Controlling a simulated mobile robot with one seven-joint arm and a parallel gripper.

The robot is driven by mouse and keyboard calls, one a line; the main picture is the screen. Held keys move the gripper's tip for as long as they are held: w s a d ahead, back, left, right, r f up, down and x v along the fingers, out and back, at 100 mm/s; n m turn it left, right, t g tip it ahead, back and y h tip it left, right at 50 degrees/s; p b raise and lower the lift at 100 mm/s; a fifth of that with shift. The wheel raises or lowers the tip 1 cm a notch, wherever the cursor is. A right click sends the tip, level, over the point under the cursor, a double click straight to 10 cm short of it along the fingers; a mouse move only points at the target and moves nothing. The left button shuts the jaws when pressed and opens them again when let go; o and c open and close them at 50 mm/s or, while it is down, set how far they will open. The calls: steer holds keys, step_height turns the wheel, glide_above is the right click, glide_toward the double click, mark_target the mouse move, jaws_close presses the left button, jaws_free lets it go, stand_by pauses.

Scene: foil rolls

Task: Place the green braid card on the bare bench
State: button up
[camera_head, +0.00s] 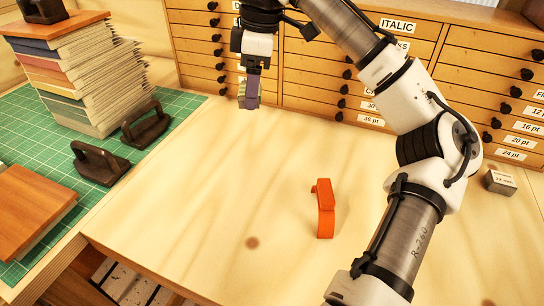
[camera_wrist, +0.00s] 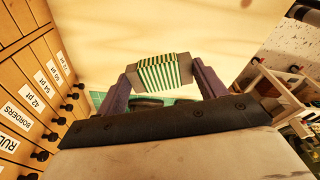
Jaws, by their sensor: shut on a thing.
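The green braid card (camera_wrist: 163,72), with green and cream stripes, sits between the two purple-grey fingers of my gripper (camera_wrist: 162,78) in the wrist view. In the head view my gripper (camera_head: 249,94) hangs at the back, left of centre, in front of the drawer cabinet. There the card is mostly hidden by the fingers. My gripper is shut on the card and appears to hold it above the bench. The pale wooden bench (camera_head: 190,190) is broad and mostly bare below and in front of the gripper.
An orange-red tool (camera_head: 325,208) stands on the bench right of centre. A small grey block (camera_head: 499,182) lies at the right. A green mat (camera_head: 52,132) at left bears a stack of books (camera_head: 85,85) and dark-handled weights (camera_head: 100,163). The drawer cabinet (camera_head: 300,75) borders the back.

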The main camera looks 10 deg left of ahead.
mark_target(255, 164)
step_height(255, 164, down, 18)
steer(key=shift+r+p, duration=0.2)
steer(key=shift+p, duration=0.55)
steer(key=shift+f, duration=0.15)
steer(key=o, duration=1)
steer(key=shift+c, duration=0.2)
steer(key=shift+w, duration=0.1)
step_height(255, 164, up, 12)
steer(key=d+b, duration=0.1)
steer(key=b, duration=0.1)
steer(key=shift+w+d, duration=0.15)
steer(key=shift+d, duration=0.25)
